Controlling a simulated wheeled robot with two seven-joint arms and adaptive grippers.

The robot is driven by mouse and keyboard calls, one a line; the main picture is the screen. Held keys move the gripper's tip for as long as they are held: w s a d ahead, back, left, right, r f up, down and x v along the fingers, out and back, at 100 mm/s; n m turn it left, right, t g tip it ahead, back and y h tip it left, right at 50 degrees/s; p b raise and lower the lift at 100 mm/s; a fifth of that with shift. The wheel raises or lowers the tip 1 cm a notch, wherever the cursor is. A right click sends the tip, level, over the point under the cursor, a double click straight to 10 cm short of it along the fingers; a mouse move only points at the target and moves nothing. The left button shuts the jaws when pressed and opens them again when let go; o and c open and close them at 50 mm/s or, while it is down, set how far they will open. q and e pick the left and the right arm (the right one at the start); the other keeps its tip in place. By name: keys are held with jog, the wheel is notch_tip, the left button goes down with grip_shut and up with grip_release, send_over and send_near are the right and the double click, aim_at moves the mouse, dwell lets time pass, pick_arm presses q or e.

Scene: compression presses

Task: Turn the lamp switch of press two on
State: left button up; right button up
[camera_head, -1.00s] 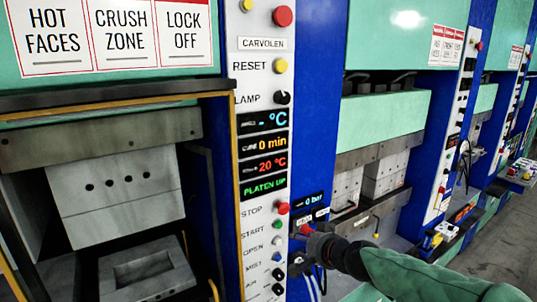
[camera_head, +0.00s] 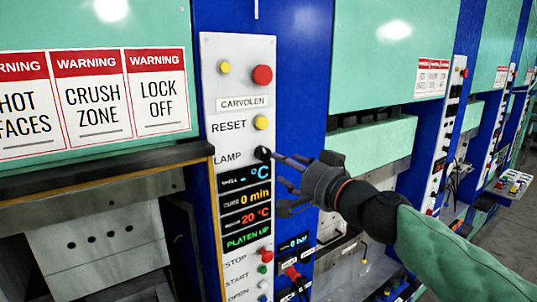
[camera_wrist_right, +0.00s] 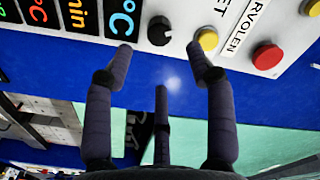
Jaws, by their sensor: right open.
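The lamp switch (camera_head: 262,153) is a small black rotary knob beside the word LAMP on the white control panel (camera_head: 238,105) of the near press. My right gripper (camera_head: 283,182) is open and empty, just right of the knob in the head view. In the wrist view its dark fingers (camera_wrist_right: 160,58) are spread below the knob, and I see no contact. One fingertip overlaps the knob's right edge in the head view. My left gripper is not in view. No number marks this press as two.
A yellow RESET button (camera_head: 261,122) and a red button (camera_head: 262,75) sit above the knob. Lit displays (camera_head: 246,209) are below it, then a red STOP button (camera_head: 265,256). More green presses (camera_head: 390,60) stand to the right.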

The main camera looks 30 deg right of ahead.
aim_at(267, 155)
jog(key=w, duration=0.7)
jog(key=shift+w+a, duration=0.25)
jog(key=shift+c, duration=0.3)
grip_shut()
